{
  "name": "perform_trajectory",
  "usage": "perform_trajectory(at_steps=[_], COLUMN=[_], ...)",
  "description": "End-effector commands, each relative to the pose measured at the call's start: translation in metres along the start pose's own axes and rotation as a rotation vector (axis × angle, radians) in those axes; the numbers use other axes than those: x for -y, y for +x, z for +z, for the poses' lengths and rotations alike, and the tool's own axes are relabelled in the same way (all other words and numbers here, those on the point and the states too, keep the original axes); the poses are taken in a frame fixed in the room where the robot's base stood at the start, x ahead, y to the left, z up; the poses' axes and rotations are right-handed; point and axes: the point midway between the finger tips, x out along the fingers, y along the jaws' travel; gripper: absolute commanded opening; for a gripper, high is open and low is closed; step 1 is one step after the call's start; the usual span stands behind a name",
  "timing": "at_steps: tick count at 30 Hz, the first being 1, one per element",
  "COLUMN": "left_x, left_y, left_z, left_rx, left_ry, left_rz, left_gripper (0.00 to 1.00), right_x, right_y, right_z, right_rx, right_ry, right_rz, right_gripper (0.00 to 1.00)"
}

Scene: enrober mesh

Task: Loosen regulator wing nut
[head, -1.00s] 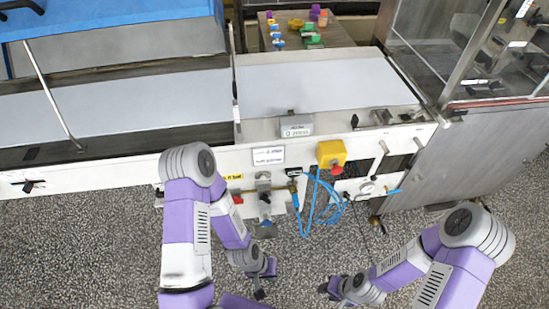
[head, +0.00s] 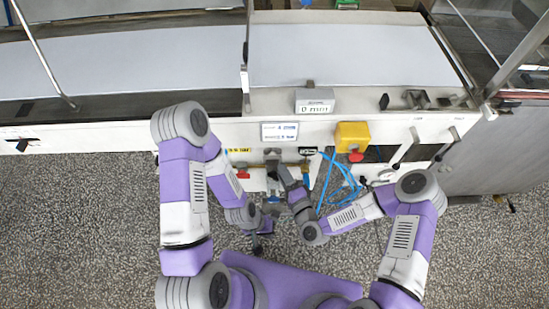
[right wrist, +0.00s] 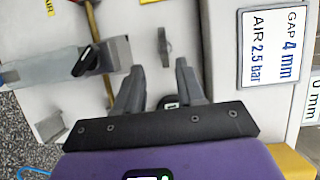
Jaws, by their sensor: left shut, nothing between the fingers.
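In the right wrist view a small grey wing-shaped piece (right wrist: 164,46), which looks like the wing nut, stands out from the pale panel. My right gripper (right wrist: 157,80) is open; its two fingers point at this piece, which is just beyond the fingertips and between their lines. A grey regulator body with a black lever (right wrist: 92,58) and a clear bowl (right wrist: 40,68) is left of it. In the head view my right gripper (head: 282,172) is up at the panel fittings and hides part of them. My left gripper (head: 262,230) is shut and empty, lower down, over the floor.
A sign (right wrist: 271,45) reads GAP 4 mm, AIR 2.5 bar. A yellow box with a red button (head: 352,138) and looped blue hoses (head: 340,185) are right of the regulator. A red fitting (head: 243,174) is left of it. The speckled floor (head: 90,220) is clear.

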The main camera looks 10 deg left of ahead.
Motion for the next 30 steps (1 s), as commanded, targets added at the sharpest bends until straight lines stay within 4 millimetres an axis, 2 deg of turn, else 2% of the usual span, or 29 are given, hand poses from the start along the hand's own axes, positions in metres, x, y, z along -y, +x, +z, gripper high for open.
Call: perform_trajectory(at_steps=[15,19,26,27,30], left_x=[0.005,0.005,0.005,0.005,0.005], left_y=[0.013,0.014,0.014,0.014,0.014], left_z=[-0.001,-0.001,-0.001,-0.001,-0.001], left_rx=[-0.001,-0.001,-0.001,-0.001,-0.001], left_ry=[0.000,0.000,0.000,0.000,0.000], left_rz=[0.000,0.000,0.000,0.000,0.000], left_gripper=[0.00,0.00,0.00,0.00,0.00], right_x=[0.005,0.006,0.006,0.006,0.006], right_y=[0.068,0.075,0.076,0.076,0.076], right_z=[-0.001,-0.001,-0.001,-0.001,-0.001], right_rx=[-0.010,-0.009,-0.010,-0.010,-0.010], right_ry=[0.013,0.014,0.014,0.014,0.014], right_rz=[-0.024,-0.024,-0.022,-0.022,-0.022], right_gripper=[0.38,0.38,0.38,0.37,0.21])
